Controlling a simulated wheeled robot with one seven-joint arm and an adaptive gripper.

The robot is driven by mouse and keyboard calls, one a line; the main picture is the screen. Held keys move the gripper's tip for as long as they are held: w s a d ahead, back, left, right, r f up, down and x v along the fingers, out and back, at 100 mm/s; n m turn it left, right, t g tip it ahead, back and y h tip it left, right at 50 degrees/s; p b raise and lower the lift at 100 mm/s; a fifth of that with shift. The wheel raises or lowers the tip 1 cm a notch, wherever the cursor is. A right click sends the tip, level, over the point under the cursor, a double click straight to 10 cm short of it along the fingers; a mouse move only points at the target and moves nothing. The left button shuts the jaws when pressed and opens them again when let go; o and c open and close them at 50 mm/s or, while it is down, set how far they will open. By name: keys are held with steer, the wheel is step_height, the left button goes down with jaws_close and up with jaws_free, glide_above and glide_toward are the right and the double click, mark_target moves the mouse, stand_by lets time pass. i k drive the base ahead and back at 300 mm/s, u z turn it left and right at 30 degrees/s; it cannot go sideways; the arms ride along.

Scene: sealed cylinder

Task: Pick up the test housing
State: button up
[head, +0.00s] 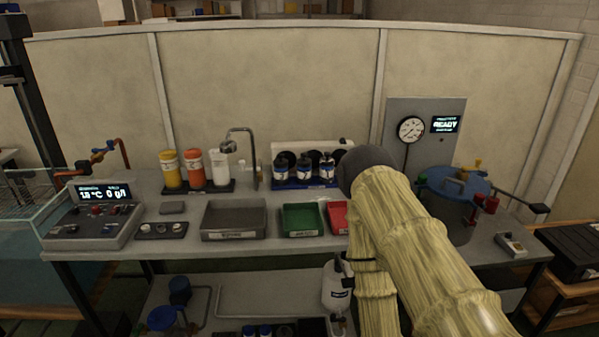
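I cannot pick out the test housing for certain in the head view. A grey pressure vessel (447,216) with a blue lid (458,184) and coloured fittings stands upright on the bench at the right. Behind it is a panel (428,110) with a round gauge and a screen reading READY. My arm, in a pale yellow sleeve, rises from the bottom right and bends at a dark grey joint in front of the bench. It hides part of the bench and of the red tray. My gripper is not visible.
The bench (180,238) carries a grey tray (234,236), a green tray (302,234), a red tray (338,217), coloured bottles (194,168), dark bottles (304,168), a tap (240,135) and a display unit (95,215). A white bottle (336,290) stands below. A water tank (28,215) is left.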

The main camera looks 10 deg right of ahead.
mark_target(327, 167)
steer(key=u, duration=1.45)
steer(key=i, duration=1.3)
steer(key=z, duration=1.1)
